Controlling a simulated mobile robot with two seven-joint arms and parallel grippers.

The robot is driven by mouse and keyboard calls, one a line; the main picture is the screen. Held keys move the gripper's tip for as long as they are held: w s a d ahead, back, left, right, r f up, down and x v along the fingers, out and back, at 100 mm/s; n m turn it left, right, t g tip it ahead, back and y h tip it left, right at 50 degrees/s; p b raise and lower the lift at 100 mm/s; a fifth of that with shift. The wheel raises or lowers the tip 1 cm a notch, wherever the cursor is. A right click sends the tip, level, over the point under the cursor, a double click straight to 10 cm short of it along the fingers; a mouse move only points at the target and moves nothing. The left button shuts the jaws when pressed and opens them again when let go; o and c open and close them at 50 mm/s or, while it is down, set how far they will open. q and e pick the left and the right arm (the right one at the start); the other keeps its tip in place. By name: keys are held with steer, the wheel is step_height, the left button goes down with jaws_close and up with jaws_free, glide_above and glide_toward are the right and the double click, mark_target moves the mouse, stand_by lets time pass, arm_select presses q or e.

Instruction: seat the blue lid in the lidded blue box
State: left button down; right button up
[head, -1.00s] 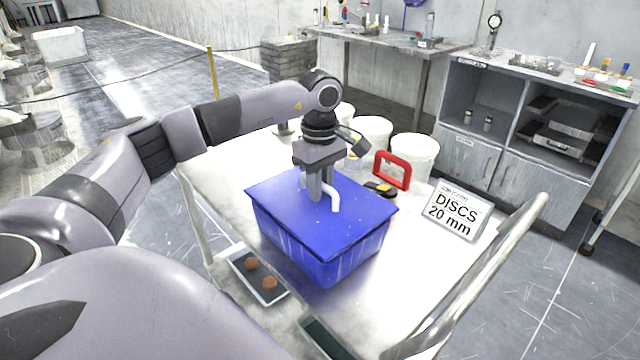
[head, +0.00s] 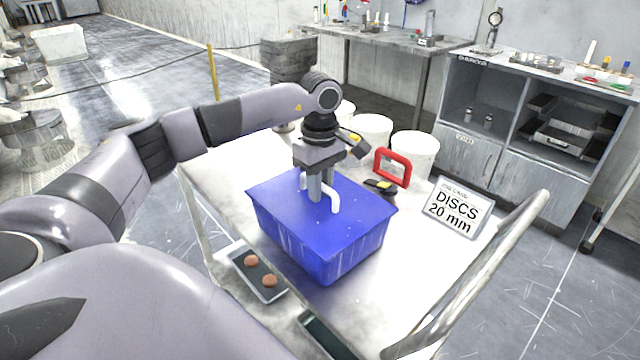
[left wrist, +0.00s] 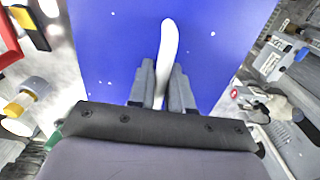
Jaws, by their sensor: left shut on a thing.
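The blue box (head: 330,267) stands on the white cart top. The blue lid (head: 345,233) lies flat over the box's opening, its edges close to the rim all round; I cannot tell whether it is pressed fully home. A white handle (head: 334,197) rises from the lid's middle. My left gripper (head: 321,198) points down over the lid and is shut on the handle. In the left wrist view the handle (left wrist: 167,55) runs between the two grey fingers, with the blue lid (left wrist: 110,45) filling the middle behind. My right gripper is not in view.
On the cart (head: 400,270), a red frame-shaped handle (head: 394,168), white tubs (head: 414,155) and a "DISCS 20 mm" sign (head: 457,208) stand behind and right of the box. A tray with brown discs (head: 258,276) lies on the lower shelf. The cart's front right is clear.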

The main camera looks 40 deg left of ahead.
arm_select(q)
steer(key=shift+f, duration=0.45)
steer(key=c, duration=1)
jaws_free()
steer(key=shift+o, duration=0.2)
steer(key=shift+r+b, duration=0.45)
steer(key=shift+r, duration=3.2)
